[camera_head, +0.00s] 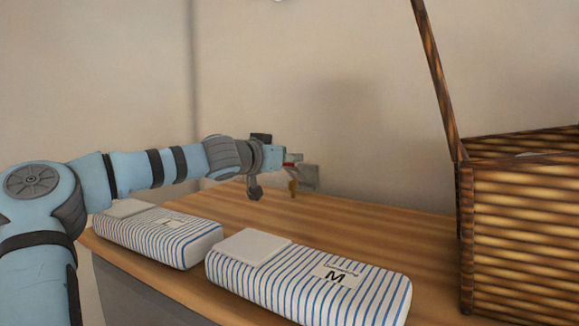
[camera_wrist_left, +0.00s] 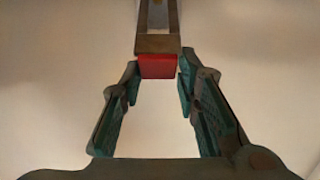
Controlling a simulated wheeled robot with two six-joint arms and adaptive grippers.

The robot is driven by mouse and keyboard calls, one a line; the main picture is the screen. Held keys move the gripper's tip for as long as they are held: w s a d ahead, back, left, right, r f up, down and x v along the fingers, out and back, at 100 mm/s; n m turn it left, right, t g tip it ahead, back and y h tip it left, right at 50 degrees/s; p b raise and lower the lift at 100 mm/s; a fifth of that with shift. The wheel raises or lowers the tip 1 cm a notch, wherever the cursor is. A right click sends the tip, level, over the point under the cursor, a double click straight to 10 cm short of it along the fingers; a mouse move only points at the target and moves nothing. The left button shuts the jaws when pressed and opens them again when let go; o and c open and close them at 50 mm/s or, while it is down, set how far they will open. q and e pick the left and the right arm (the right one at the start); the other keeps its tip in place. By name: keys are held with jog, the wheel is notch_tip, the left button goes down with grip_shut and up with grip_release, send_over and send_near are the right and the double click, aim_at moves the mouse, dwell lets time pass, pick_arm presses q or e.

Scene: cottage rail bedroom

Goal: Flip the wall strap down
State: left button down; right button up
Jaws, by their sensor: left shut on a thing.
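The wall strap shows in the left wrist view as a red end tab (camera_wrist_left: 158,66) on a grey-brown strip (camera_wrist_left: 157,42) that runs up toward the wall. In the head view a small grey fitting (camera_head: 308,177) is at the wall above the wooden top, partly hidden by my gripper. My left gripper (camera_head: 289,161) reaches it from the left. In the left wrist view its two green-padded fingers (camera_wrist_left: 159,84) are shut on the red tab, one on each side. My right gripper is not in view.
Two blue-and-white striped packages, one at left (camera_head: 165,240) and one nearer (camera_head: 310,283), lie on the wooden top (camera_head: 390,222) below my left arm. A brown woven basket (camera_head: 520,240) with a tall handle stands at the right. The wood between gripper and basket is clear.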

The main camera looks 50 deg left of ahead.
pick_arm(q)
jog(key=shift+s+d+f, duration=0.1)
jog(key=shift+f, duration=0.15)
jog(key=c, duration=1.3)
grip_release()
jog(key=shift+d+r, duration=0.1)
jog(key=shift+r, duration=0.05)
jog(key=v, duration=0.7)
jog(key=shift+s, duration=0.2)
